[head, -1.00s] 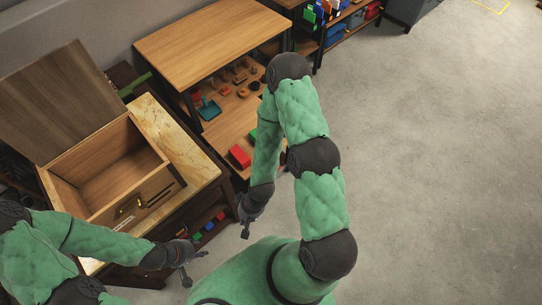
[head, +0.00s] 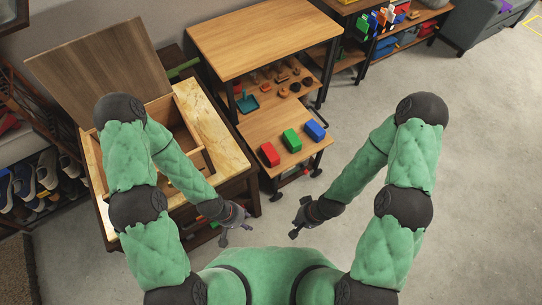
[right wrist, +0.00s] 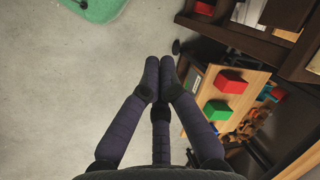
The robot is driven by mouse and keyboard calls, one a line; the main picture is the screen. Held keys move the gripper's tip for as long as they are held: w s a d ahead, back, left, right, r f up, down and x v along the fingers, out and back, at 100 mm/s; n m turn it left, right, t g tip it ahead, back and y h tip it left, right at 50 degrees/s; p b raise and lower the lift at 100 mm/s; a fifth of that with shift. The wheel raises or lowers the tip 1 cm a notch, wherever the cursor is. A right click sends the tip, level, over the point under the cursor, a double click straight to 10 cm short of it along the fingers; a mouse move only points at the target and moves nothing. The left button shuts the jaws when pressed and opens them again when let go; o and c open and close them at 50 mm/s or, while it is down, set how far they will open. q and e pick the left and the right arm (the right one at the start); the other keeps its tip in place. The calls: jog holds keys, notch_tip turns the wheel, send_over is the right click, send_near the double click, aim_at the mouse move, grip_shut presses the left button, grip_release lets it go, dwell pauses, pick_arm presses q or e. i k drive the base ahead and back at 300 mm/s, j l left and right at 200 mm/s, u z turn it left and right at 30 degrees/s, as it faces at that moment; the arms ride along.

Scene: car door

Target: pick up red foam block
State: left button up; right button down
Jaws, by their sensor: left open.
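The red foam block (head: 270,154) lies on the lower wooden shelf of the cart, left of a green block (head: 291,140) and a blue block (head: 315,131). It also shows in the right wrist view (right wrist: 230,82), beside the green block (right wrist: 217,110). My left gripper (head: 236,236) is open and empty, nearer to me than the red block and left of it. My right gripper (head: 296,217) is empty, nearer to me and slightly right of the red block. Its fingers sit close together in the right wrist view, so its opening is unclear. Neither gripper touches a block.
The cart's higher wooden top (head: 250,40) stands behind the blocks, with small tools on the shelf beneath. The grey floor (head: 480,150) at the right is clear.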

aim_at(269, 152)
jog(key=i+l+u, duration=0.1)
jog(key=u, duration=0.3)
jog(key=l+u, duration=0.35)
jog(key=i+l+u, duration=0.1)
jog(key=u, duration=0.3)
jog(key=l+u, duration=0.35)
